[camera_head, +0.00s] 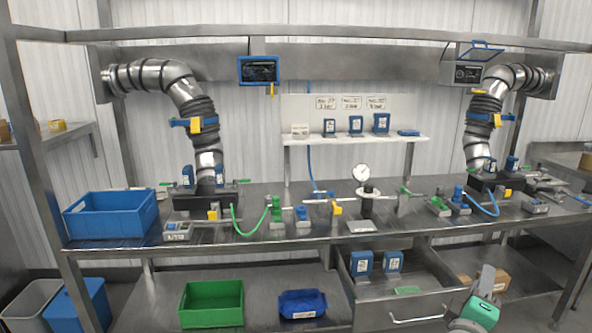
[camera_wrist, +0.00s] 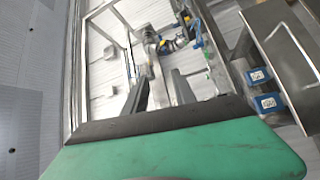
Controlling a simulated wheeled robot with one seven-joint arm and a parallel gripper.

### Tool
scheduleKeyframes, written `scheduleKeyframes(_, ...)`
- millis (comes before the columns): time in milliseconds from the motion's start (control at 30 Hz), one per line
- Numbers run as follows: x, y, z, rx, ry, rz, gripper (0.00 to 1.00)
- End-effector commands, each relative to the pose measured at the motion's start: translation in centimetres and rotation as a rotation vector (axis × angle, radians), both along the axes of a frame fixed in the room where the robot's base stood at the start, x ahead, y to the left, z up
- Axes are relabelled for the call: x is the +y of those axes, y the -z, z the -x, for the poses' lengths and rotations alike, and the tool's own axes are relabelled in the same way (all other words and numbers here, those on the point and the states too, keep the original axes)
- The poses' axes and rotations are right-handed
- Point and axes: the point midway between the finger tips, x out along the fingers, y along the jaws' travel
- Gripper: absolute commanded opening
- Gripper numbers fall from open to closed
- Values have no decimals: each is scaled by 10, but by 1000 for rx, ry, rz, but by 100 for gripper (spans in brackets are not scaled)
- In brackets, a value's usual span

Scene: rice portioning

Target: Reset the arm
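My gripper (camera_wrist: 161,80) shows in the wrist view. Its two dark fingers stand apart with nothing between them, in front of the green hand body. In the wrist view the workbench is turned on its side and lies at a distance beyond the fingers. In the head view, a green and grey part of my arm shows at the lower right, in front of the open drawer (camera_head: 400,290). The fingertips cannot be made out there.
A steel workbench (camera_head: 330,237) carries a blue bin (camera_head: 110,214), valves, hoses and a gauge (camera_head: 361,173). Two blue boxes stand in the drawer. A green bin (camera_head: 211,303) and a blue tray (camera_head: 302,303) sit on the lower shelf. Jointed ducts (camera_head: 185,95) hang above.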

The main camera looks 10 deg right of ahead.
Motion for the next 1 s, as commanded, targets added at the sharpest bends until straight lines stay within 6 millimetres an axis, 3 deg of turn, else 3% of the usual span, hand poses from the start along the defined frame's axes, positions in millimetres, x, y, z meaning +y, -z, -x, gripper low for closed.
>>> scheduleKeyframes(267, 18, 25, -20, -18, -44, -261, 32)
scheduleKeyframes(467, 56, 55, -39, -5, -86, -563, 32)
scheduleKeyframes(633, 119, 87, -48, 63, -97, -907, 32)
scheduleKeyframes(733, 177, 105, -40, 165, -71, -1151, 32)
scheduleKeyframes(800, 224, 114, -22, 272, -21, -1316, 32)
scheduleKeyframes(900, 273, 119, 12, 423, 78, -1465, 32)
scheduleKeyframes(1000, 295, 120, 37, 509, 151, -1520, 32)
